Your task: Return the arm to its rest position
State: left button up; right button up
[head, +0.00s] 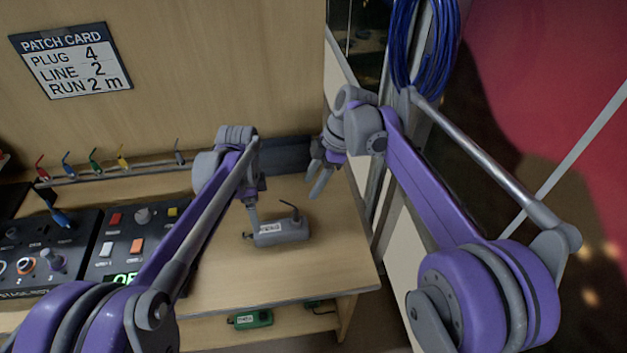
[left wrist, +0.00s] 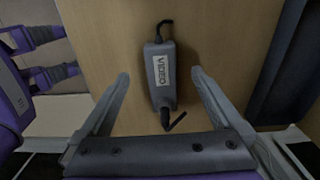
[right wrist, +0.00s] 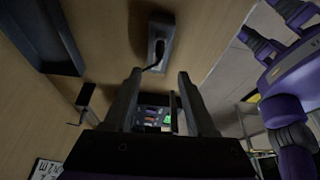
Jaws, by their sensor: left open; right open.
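My right arm is raised at the right of the head view, with its gripper (head: 317,182) open and empty above the bench's right edge. Its two fingers (right wrist: 159,75) stand apart in the right wrist view. My left arm reaches over the bench (head: 215,285), with its gripper (head: 252,212) at the grey box labelled VIDEO (head: 283,232). In the left wrist view the open fingers (left wrist: 158,78) stand either side of the box (left wrist: 161,92), with gaps visible between. The box rests on the bench with a short black lead at each end. Part of the left gripper is hidden by its arm.
Control panels (head: 132,234) with buttons and knobs stand at the bench's left. A rail (head: 110,178) of coloured plugs runs along the back wall below a patch card (head: 72,60). A green box (head: 250,319) lies on the lower shelf. Blue cable (head: 425,45) hangs behind my right arm.

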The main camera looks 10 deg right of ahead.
pick_arm(q)
jog(key=s+a+r+n+t, duration=0.2)
jog(key=s+a+n, duration=0.15)
jog(key=s, duration=0.35)
jog(key=s+a+r+n+t, duration=0.1)
jog(key=s+a+r+n, duration=0.1)
jog(key=s+n, duration=0.4)
jog(key=s+a+f+n+t, duration=0.1)
jog(key=s+f+n, duration=0.1)
jog(key=s, duration=0.3)
jog(key=s+a+f+n+t, duration=0.1)
jog(key=s+f+n, duration=0.1)
jog(key=s+n, duration=0.3)
jog(key=shift+s+a+f, duration=0.25)
jog(key=shift+s+f, duration=0.15)
jog(key=shift+s, duration=0.35)
pick_arm(e)
jog(key=s+d+f+m+t+h, duration=0.1)
jog(key=s+d+f+m+t, duration=0.1)
jog(key=s+d+m, duration=0.2)
jog(key=s+d+f+m+t+h, duration=0.2)
jog(key=s+d+f+m, duration=0.1)
jog(key=s+m, duration=0.6)
jog(key=s+d+f+m+t+h, duration=0.1)
jog(key=s+d+m, duration=0.4)
jog(key=s, duration=0.8)
jog(key=shift+f+m+t+h, duration=0.3)
jog(key=shift+f+m+t, duration=0.2)
jog(key=shift+f+m, duration=0.35)
jog(key=shift+s+d, duration=0.1)
